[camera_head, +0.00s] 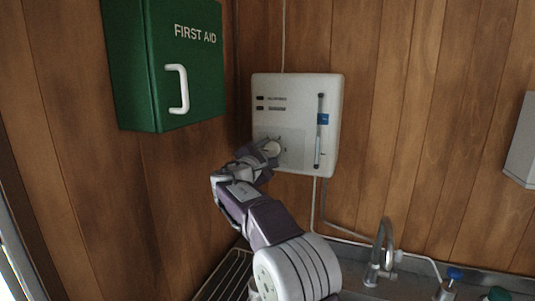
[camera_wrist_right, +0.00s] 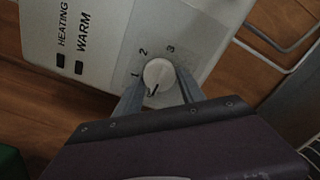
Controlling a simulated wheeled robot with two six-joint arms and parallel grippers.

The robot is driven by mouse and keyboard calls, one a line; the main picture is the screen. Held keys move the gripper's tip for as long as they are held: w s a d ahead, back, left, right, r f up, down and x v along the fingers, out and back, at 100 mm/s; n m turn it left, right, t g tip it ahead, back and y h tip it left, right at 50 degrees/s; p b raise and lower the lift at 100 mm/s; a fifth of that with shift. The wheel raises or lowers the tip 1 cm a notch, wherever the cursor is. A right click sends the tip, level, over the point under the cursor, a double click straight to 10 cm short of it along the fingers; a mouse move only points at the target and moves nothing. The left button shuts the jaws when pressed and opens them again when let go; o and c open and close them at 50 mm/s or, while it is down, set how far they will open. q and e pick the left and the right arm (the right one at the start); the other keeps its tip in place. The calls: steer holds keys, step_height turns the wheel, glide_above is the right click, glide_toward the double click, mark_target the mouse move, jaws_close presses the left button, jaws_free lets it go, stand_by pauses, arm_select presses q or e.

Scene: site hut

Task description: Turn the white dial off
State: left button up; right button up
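The white dial (camera_wrist_right: 158,74) is a round knob on the front of a white heater control box (camera_head: 298,100). In the right wrist view its dark pointer mark faces down and slightly left, towards my gripper, past the printed 1; the 2 and 3 are printed further round. My right gripper (camera_wrist_right: 160,88) has one grey finger on each side of the dial, both appearing to touch its edge. In the head view the dial (camera_head: 272,147) is partly covered by my right gripper (camera_head: 266,150). My left gripper is not in view.
A green first aid cabinet (camera_head: 168,65) with a white handle hangs at the upper left. A slider (camera_head: 319,130) with a blue tab is on the box, right of the dial. A sink tap (camera_head: 381,255) stands below right. Wood-panelled walls surround the box.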

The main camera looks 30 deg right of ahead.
steer(key=shift+o, duration=0.9)
steer(key=shift+s+a+f, duration=0.15)
steer(key=shift+s+a, duration=0.05)
steer(key=shift+a, duration=0.1)
steer(key=b+v, duration=0.3)
steer(key=v, duration=0.5)
steer(key=shift+s, duration=0.2)
